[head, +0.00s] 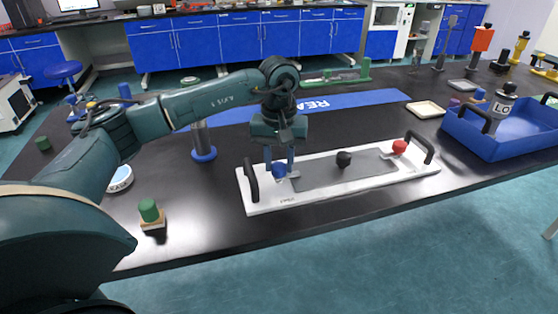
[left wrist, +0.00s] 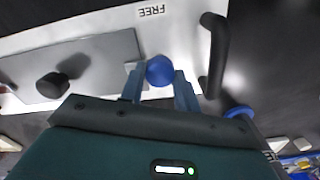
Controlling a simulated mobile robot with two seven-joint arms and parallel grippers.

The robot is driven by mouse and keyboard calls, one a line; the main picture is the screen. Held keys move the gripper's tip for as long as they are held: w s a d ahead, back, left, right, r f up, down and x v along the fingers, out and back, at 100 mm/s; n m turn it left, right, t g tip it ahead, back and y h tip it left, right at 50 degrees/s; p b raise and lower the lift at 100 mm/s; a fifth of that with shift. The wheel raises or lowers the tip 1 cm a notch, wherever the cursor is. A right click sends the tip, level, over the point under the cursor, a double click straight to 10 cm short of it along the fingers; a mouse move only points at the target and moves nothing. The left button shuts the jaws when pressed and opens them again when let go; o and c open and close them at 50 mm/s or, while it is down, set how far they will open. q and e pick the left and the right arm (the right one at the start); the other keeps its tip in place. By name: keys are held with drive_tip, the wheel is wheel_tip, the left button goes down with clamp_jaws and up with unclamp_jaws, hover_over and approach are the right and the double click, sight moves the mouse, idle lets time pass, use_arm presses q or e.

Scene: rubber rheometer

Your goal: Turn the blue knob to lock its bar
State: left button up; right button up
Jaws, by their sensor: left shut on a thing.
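The blue knob (head: 279,171) sits near the left end of a white board (head: 275,200) with a grey plate (head: 320,173) on it. My left gripper (head: 280,168) points down over the knob with a finger on each side, shut on it. In the left wrist view the blue knob (left wrist: 159,71) shows between the two blue fingers. A small light bar piece (left wrist: 134,68) lies beside the knob, partly hidden by a finger. My right gripper is not in view.
A black knob (head: 344,158) and a red knob (head: 399,147) stand farther right on the board. Black handles rise at its left (head: 251,180) and right (head: 420,147) ends. A blue crate (head: 500,140) stands to the right. A green-topped block (head: 150,212) is at front left.

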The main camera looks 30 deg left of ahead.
sight(278, 166)
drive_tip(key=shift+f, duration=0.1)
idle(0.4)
use_arm(q)
drive_tip(key=o, duration=1)
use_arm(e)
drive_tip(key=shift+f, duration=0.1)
use_arm(q)
drive_tip(key=shift+r, duration=0.1)
wheel_tip(278, 166, up, 13)
drive_tip(key=shift+r+p, duration=0.1)
drive_tip(key=shift+p, duration=0.45)
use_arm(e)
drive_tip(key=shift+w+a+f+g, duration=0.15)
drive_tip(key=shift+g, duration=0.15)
use_arm(q)
drive_tip(key=shift+s, duration=0.1)
